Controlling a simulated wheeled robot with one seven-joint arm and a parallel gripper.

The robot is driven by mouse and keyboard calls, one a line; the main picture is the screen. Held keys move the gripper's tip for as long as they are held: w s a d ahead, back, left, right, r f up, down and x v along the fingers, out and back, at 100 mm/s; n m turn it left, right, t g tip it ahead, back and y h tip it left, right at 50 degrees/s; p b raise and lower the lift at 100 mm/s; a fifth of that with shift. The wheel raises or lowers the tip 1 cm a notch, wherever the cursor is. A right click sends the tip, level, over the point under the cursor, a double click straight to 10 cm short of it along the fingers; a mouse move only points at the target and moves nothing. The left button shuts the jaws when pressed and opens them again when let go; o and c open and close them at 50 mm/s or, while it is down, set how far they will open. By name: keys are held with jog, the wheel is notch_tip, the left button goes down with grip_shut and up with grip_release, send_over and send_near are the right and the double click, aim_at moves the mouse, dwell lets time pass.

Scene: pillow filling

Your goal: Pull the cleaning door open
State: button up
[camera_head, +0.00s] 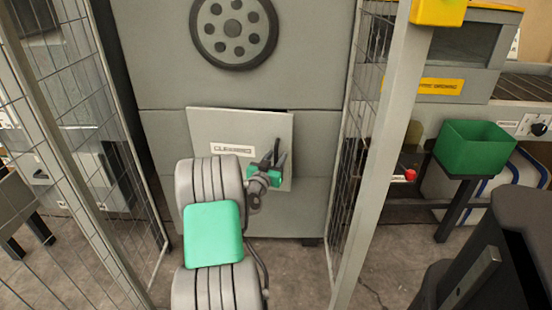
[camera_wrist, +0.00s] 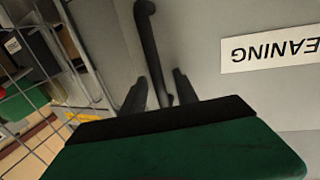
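The cleaning door (camera_head: 240,130) is a light grey panel low on the grey machine, with a white "CLEANING" label that shows upside down in the wrist view (camera_wrist: 272,50). A thin dark gap shows along its top right edge, so it looks slightly ajar. Its black bar handle (camera_wrist: 150,40) is near the door's right edge in the head view. My gripper (camera_wrist: 160,78) is at the handle, its two dark fingers apart with the bar between them. Gaps seem to show beside the bar; contact cannot be told. In the head view my gripper (camera_head: 275,160) partly hides the handle.
Wire mesh fence panels stand on the left (camera_head: 75,110) and right (camera_head: 365,120) of the machine. A round black wheel-like cover (camera_head: 233,30) is above the door. A green bin (camera_head: 472,147) stands at the right beyond the fence post. Bare floor lies before the machine.

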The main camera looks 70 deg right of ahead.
grip_shut()
dwell(1.3)
